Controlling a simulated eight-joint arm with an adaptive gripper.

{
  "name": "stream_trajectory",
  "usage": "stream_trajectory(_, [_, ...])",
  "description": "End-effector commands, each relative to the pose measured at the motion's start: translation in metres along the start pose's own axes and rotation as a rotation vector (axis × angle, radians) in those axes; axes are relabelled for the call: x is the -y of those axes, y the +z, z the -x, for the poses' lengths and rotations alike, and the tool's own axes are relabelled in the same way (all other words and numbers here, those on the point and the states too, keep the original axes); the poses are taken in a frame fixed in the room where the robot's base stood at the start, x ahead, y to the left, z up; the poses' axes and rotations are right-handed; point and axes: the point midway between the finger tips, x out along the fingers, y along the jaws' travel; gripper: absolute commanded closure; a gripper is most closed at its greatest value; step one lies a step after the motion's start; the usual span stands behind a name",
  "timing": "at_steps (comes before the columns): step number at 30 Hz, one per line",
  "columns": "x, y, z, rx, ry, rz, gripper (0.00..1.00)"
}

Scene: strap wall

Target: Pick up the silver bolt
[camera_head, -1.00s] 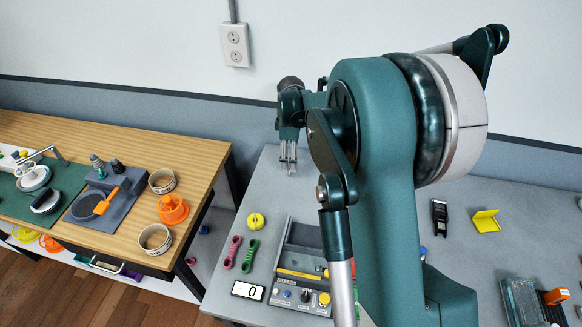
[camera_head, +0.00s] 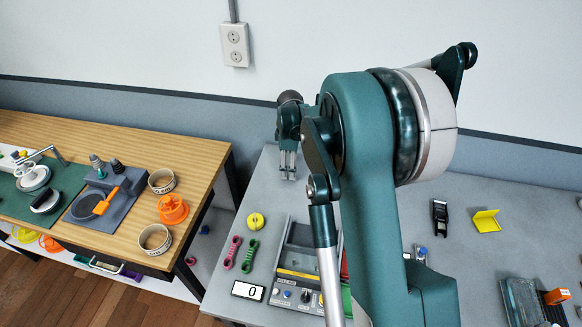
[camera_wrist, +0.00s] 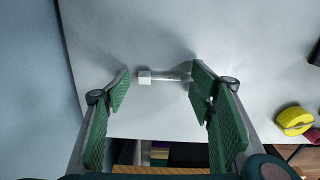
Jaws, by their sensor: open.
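A silver bolt (camera_wrist: 168,77) lies on the grey table in the wrist view, with a pale block-shaped head at its left end. My gripper (camera_wrist: 158,85) is open, with its green pads on either side of the bolt. The bolt's right end reaches close to the right pad; I cannot tell whether they touch. In the head view my gripper (camera_head: 288,174) points down near the back left of the grey table, and the bolt cannot be made out there.
A wooden table (camera_head: 100,150) with other items stands left. The grey table around my gripper is clear.

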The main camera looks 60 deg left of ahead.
Motion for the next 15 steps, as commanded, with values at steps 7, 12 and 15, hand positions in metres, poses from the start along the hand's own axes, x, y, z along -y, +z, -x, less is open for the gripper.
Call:
stream_trajectory(7, [0.0000, 0.0000, 0.0002, 0.000, 0.000, 0.000, 0.46])
stream_trajectory(12, [0.0000, 0.0000, 0.0003, 0.000, 0.000, 0.000, 0.50])
stream_trajectory(15, [0.0000, 0.0000, 0.0004, 0.000, 0.000, 0.000, 0.63])
